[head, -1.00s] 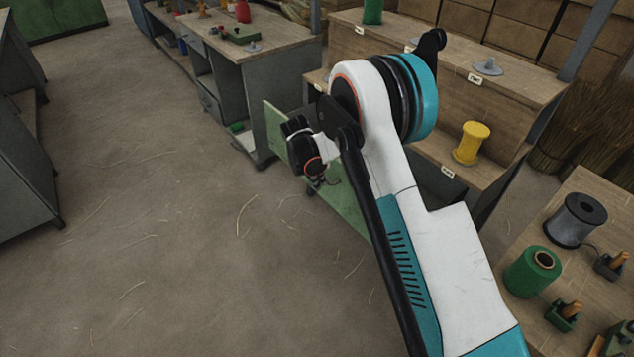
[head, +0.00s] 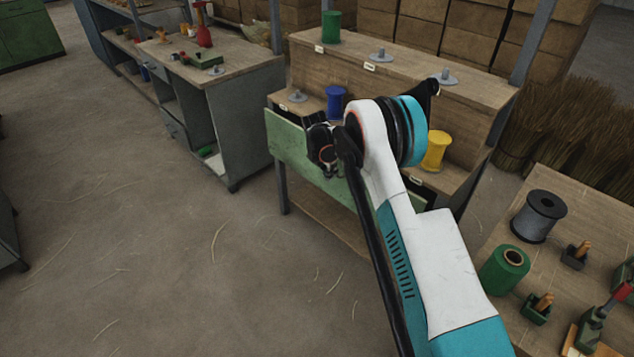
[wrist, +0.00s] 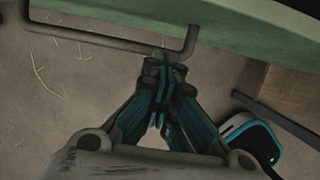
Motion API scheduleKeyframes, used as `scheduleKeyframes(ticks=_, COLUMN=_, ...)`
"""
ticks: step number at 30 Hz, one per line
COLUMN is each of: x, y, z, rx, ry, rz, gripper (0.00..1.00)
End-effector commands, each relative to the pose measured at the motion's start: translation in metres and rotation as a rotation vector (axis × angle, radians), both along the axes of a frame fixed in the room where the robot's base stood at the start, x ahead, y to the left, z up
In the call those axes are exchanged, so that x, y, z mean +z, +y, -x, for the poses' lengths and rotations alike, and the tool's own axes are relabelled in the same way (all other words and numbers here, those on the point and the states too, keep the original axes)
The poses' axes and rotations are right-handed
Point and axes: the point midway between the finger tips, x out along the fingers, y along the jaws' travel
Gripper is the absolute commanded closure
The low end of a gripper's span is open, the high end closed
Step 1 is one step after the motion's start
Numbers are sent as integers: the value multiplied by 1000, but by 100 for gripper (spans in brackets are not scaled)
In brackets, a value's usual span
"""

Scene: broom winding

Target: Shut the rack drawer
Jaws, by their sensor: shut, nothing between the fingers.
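The rack (head: 400,65) is a stepped wooden unit. Its drawer has a long pale green front (head: 288,138), partly hidden behind my arm in the head view. A dark strip shows between the shelf and the green front, but I cannot tell how far out the drawer stands. In the wrist view the green front (wrist: 235,22) crosses the top, with a grey bar handle (wrist: 110,42) below it. My gripper (wrist: 165,62) is shut and empty, its fingertips at or just under the handle's right end; contact is unclear. In the head view my arm hides the fingertips.
A blue spool (head: 335,103), a yellow spool (head: 436,150) and a green spool (head: 331,27) stand on the rack. A grey workbench (head: 235,110) is to the left. A wooden table (head: 570,210) with spools is at right. The floor at left is open.

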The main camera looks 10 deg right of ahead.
Motion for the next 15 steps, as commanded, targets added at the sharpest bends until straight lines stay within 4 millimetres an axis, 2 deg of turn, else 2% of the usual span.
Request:
scheduleKeyframes(ticks=1, x=-1, y=-9, z=-5, rx=-3, ry=1, rz=-1, gripper=100)
scheduleKeyframes(ticks=6, x=-1, y=-24, z=-17, rx=-2, ry=0, rz=0, gripper=100)
scheduleKeyframes(ticks=15, x=-1, y=-33, z=-23, rx=-1, ry=0, rz=-1, gripper=100)
